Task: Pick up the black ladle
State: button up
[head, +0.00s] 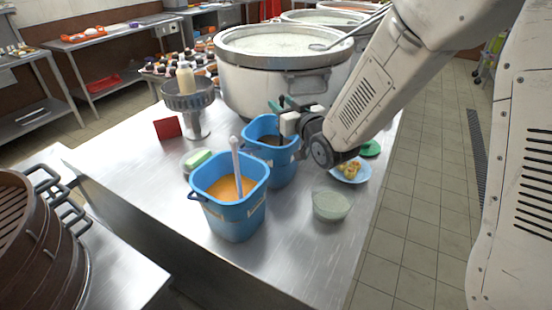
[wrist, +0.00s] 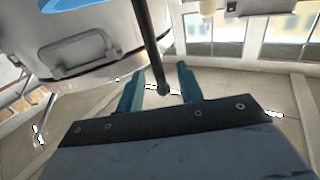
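The black ladle's dark handle (wrist: 150,40) shows in the wrist view. It comes down from the top edge, and its rounded end lies between my gripper's two teal fingers. My gripper (wrist: 159,82) is open, with a gap on each side of the handle. In the head view my gripper (head: 284,104) is above the rear blue bucket (head: 284,172), which has dark contents. I cannot make out the ladle clearly in the head view; its bowl is hidden.
A front blue bucket (head: 233,218) holds orange liquid and a pale-handled utensil. A big stockpot (head: 262,90) stands behind. A glass bowl (head: 331,205) and a blue plate of food (head: 362,175) are at right. The steel table (head: 285,265) is clear in front.

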jog(key=shift+x, duration=1.45)
grip_shut()
jog(key=shift+r, duration=0.1)
notch_tip(320, 180, up, 21)
